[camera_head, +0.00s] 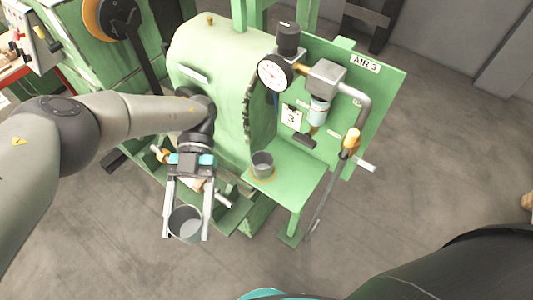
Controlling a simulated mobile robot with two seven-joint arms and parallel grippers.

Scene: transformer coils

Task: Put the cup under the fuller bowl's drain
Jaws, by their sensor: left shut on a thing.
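My left gripper (187,234) points down at lower left of centre, its two fingers on either side of a grey metal cup (185,222). The cup is held upright, open side up, above the floor and left of the green shelf (292,182). A second dark grey cup (262,165) stands on that shelf inside an orange ring. A clear filter bowl (318,110) with bluish content hangs from the air unit on the green panel. Its drain is at its lower end, above the shelf. Only this one bowl shows clearly, so I cannot compare levels. My right gripper is not in view.
A green tank (212,75) stands behind my left gripper. Grey floor (430,170) at right is open.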

